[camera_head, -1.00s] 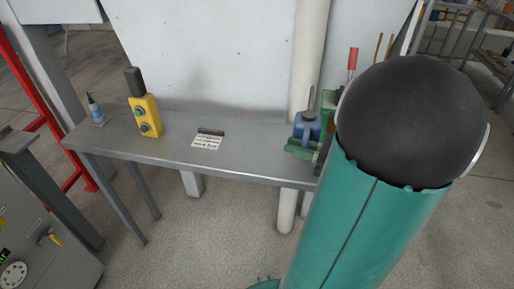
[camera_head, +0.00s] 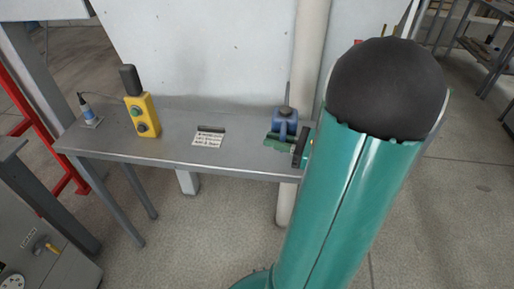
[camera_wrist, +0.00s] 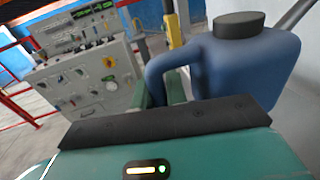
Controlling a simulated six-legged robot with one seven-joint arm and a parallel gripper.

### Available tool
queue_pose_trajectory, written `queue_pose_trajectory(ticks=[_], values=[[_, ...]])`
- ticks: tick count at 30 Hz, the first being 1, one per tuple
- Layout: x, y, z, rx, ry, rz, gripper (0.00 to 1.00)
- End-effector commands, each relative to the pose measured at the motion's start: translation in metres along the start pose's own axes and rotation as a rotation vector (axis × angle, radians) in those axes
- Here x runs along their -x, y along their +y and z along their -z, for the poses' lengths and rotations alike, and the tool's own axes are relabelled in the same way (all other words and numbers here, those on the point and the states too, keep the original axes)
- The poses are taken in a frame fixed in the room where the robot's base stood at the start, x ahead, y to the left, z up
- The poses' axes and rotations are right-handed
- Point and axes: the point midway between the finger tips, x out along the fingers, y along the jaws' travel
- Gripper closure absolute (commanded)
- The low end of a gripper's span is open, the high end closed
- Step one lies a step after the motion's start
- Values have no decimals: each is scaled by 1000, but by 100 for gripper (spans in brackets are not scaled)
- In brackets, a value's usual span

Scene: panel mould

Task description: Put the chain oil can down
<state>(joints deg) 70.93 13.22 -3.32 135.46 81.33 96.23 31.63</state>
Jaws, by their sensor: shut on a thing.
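The chain oil can is a blue can with a dark cap and a thin spout. In the head view the can (camera_head: 285,122) is at the right end of the grey metal bench (camera_head: 175,152), in front of the white pipe. My gripper (camera_head: 290,143) is at the can's lower front, partly hidden by my arm. In the wrist view the can (camera_wrist: 245,65) fills the upper right, with its handle between the green fingers of my gripper (camera_wrist: 165,90). My gripper is shut on the can. I cannot tell whether the can's base touches the bench top.
A white pipe (camera_head: 309,60) rises behind the can. A control panel (camera_wrist: 88,72) shows in the wrist view.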

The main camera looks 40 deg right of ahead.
Motion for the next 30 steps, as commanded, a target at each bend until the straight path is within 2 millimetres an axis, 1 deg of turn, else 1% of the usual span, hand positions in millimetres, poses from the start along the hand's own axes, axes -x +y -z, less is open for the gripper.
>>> queue_pose_trajectory(ticks=[1,5,6,9,13,22,27,30], values=[[-8,-7,5,-1,-2,-2,100],[-31,-24,17,-1,-2,-2,100],[-36,-28,23,-3,-3,-1,100],[-48,-36,40,-4,-3,0,100],[-61,-46,59,-1,-2,-1,100],[-75,-56,77,0,-2,0,100],[-74,-56,101,-3,-2,1,100],[-74,-56,106,2,-2,1,100]])
